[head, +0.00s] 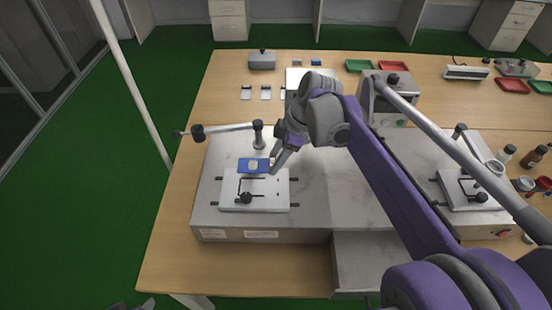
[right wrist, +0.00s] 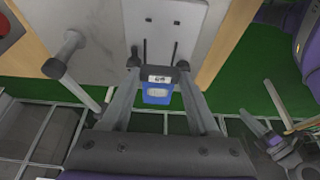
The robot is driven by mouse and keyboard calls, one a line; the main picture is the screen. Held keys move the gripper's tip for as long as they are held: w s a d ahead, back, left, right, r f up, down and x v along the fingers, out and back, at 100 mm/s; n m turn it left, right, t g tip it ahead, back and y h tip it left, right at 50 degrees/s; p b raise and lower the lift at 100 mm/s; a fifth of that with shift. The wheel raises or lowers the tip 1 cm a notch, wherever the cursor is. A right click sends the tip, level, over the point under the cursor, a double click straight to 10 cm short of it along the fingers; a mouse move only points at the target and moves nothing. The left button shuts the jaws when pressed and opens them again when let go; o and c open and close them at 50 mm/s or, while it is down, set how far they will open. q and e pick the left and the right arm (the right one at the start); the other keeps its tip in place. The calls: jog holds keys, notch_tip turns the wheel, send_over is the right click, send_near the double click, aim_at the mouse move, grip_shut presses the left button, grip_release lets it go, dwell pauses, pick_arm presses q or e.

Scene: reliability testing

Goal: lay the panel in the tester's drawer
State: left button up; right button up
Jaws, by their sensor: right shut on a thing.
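The panel is a small blue piece with a pale patch (head: 253,165). It hangs at the back edge of a white clamp plate (head: 228,201) on the grey bench unit. My right gripper (head: 272,168) is shut on its right side. In the right wrist view the panel (right wrist: 157,97) sits between the two fingertips. A flat grey surface, seemingly a drawer (head: 365,262), juts from the unit's front, partly hidden by my right arm. What seems to be my left gripper (right wrist: 285,140) shows at the right edge of the right wrist view; its jaws are unclear.
A post with a horizontal bar (head: 228,129) stands behind the plate. A second clamp plate (head: 470,203) is at the right. Red trays (head: 408,75), a green tray (head: 359,66), a grey box (head: 262,61) and several small white cards lie at the back. The table's front left is clear.

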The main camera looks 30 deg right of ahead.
jog(key=shift+f+b, duration=1.9)
jog(key=shift+f, duration=1.65)
pick_arm(q)
jog(key=f, duration=0.2)
jog(key=s+f, duration=0.1)
jog(key=f, duration=0.1)
jog(key=shift+s+f, duration=0.15)
jog(key=shift+f, duration=0.2)
pick_arm(e)
jog(key=shift+r, duration=0.1)
